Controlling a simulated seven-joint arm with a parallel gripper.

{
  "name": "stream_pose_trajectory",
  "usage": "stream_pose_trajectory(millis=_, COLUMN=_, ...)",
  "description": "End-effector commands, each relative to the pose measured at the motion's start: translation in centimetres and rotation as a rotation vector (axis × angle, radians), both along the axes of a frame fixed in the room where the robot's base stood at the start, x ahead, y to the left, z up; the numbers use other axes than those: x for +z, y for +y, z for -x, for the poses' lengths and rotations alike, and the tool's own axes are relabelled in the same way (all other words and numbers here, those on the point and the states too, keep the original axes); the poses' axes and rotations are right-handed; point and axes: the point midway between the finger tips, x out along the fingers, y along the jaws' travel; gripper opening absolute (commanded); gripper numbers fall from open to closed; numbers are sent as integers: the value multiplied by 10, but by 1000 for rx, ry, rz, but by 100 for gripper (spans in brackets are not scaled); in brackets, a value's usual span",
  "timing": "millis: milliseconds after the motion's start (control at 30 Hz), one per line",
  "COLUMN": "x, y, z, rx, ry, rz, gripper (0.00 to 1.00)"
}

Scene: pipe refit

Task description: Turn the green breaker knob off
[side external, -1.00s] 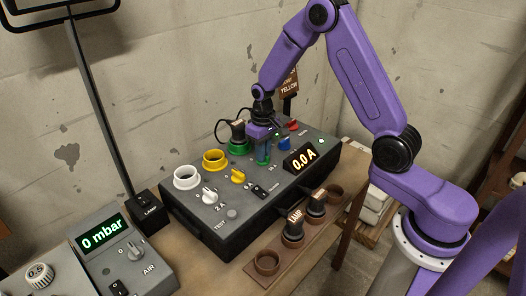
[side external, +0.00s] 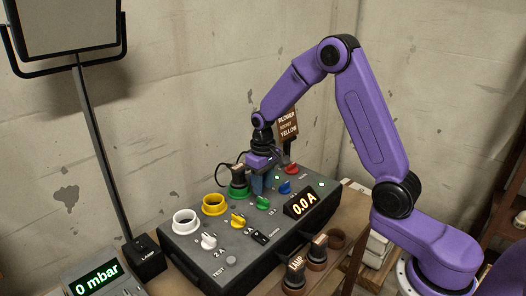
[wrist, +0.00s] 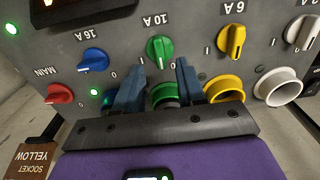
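The green breaker knob (wrist: 160,47), labelled 10 A, shows in the wrist view just beyond my fingertips. Its grip bar runs roughly up and down in that picture. In the side view the green knob (side external: 262,202) stands on the sloping grey panel, uncovered. My gripper (wrist: 161,66) has its two blue fingers apart with nothing gripped. In the side view my gripper (side external: 258,188) hovers above the panel, behind the knob, near the green socket (side external: 238,191). A dark plug (side external: 237,174) sits in that socket. My fingers partly hide the socket in the wrist view.
The blue knob (wrist: 93,60), red main knob (wrist: 60,94) and yellow knob (wrist: 231,40) flank the green one. The yellow socket (wrist: 226,88) and white socket (wrist: 277,86) are empty. The display (side external: 303,203) reads 0.0 A. A brown sign (side external: 288,128) stands behind.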

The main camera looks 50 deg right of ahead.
Motion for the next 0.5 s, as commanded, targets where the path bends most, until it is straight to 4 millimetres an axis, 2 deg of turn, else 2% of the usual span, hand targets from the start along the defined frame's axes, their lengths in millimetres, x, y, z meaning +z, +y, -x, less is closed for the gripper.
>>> stream_pose_trajectory(millis=100, x=28, y=0, z=-1, rx=0, ry=-7, rz=0, gripper=39)
stream_pose_trajectory(millis=500, x=105, y=0, z=0, rx=2, ry=-4, rz=0, gripper=39)
